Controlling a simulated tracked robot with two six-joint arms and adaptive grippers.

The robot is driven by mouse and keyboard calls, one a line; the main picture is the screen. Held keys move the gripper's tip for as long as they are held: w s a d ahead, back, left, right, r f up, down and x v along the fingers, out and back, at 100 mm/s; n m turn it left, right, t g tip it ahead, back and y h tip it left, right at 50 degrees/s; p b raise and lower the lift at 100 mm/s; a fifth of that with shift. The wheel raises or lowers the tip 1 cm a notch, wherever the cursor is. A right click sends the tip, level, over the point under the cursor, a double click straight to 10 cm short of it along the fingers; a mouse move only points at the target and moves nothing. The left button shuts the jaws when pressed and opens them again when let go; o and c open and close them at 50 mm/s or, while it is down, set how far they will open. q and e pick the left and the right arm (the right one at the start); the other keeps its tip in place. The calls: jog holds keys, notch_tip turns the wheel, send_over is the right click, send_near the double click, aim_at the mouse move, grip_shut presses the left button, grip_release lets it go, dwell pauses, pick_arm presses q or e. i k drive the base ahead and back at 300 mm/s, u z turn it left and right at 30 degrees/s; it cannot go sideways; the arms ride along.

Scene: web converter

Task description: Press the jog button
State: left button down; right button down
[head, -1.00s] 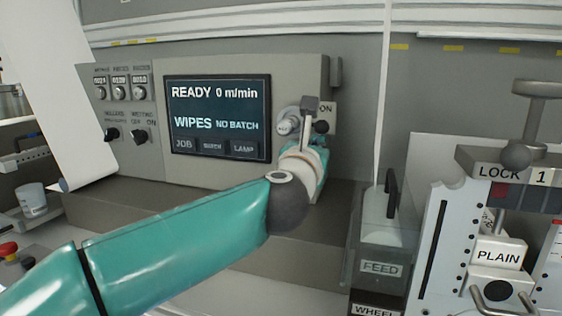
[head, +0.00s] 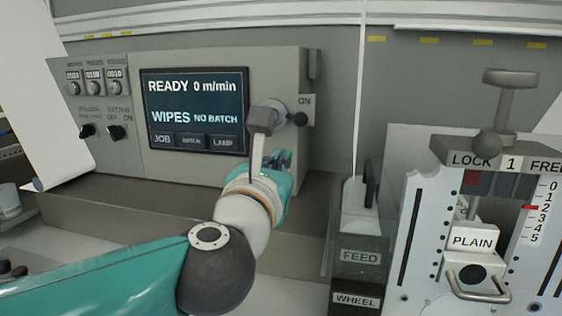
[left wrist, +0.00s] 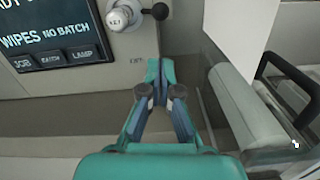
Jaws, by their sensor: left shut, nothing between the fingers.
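I cannot make out any control labelled jog. The control panel's screen (head: 195,112) reads READY 0 m/min, WIPES NO BATCH, with JOB, BATCH and LAMP fields along its bottom; part of it shows in the left wrist view (left wrist: 50,35). My left gripper (head: 284,158) is in front of the panel's lower right, its fingers partly hidden by my wrist. In the left wrist view its fingertips (left wrist: 160,68) are together and empty, below a silver knob (left wrist: 122,17) and a black ball-ended lever (left wrist: 160,11). Contact with the panel cannot be told. My right gripper is not in view.
A clear-sided FEED unit (head: 360,225) stands right of my left gripper. Farther right is a white unit with a PLAIN label (head: 473,241) and a LOCK lever. Several small knobs (head: 93,88) sit left of the screen. A grey ledge (head: 130,205) runs below the panel.

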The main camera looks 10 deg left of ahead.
aim_at(22, 270)
jog(key=z, duration=0.05)
jog(key=k, duration=1)
jog(key=u, duration=0.05)
